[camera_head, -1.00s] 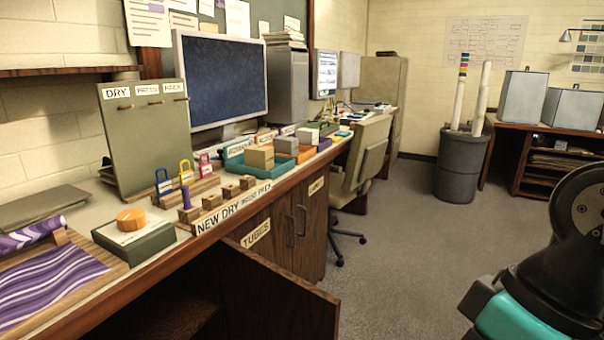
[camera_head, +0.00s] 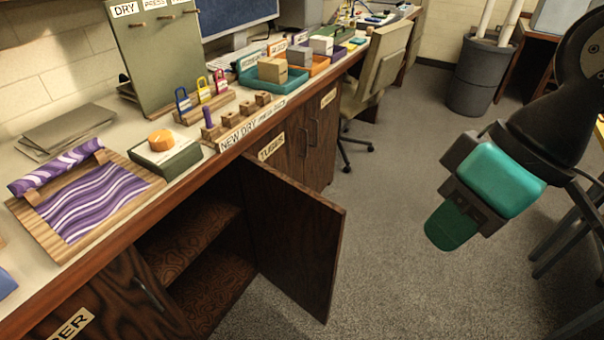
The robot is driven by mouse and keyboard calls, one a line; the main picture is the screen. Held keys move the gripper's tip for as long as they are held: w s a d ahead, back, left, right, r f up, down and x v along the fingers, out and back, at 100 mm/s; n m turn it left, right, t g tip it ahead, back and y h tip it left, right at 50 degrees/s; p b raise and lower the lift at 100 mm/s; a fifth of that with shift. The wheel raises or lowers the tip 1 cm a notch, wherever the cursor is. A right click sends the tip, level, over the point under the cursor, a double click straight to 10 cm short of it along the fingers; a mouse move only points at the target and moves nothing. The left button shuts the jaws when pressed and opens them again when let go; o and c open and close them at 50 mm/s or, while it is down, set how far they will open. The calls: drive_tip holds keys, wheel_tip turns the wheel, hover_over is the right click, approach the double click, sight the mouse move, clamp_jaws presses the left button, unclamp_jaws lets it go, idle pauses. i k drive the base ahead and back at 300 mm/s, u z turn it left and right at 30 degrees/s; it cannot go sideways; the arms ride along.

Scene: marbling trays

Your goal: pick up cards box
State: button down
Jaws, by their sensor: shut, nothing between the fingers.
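No box in view carries a readable cards label, so I cannot tell which is the cards box. Candidates on the counter are a tan box (camera_head: 272,69) in the teal tray, a grey box (camera_head: 299,52) in an orange tray behind it, a pale box (camera_head: 321,44) further back, and a dark green box (camera_head: 166,157) with a white top and an orange disc on it. My gripper (camera_head: 452,226) is shut and empty. It hangs over the floor at the right, well apart from the counter.
An open cupboard door (camera_head: 291,235) juts from the counter (camera_head: 222,160) into the floor space. A chair (camera_head: 378,75) stands beside the counter further back. A dark bin (camera_head: 482,75) stands at the back right. The carpet between the door and my arm is clear.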

sight(320, 44)
drive_tip(key=z, duration=0.75)
drive_tip(key=i, duration=6.15)
drive_tip(key=u, duration=5.2)
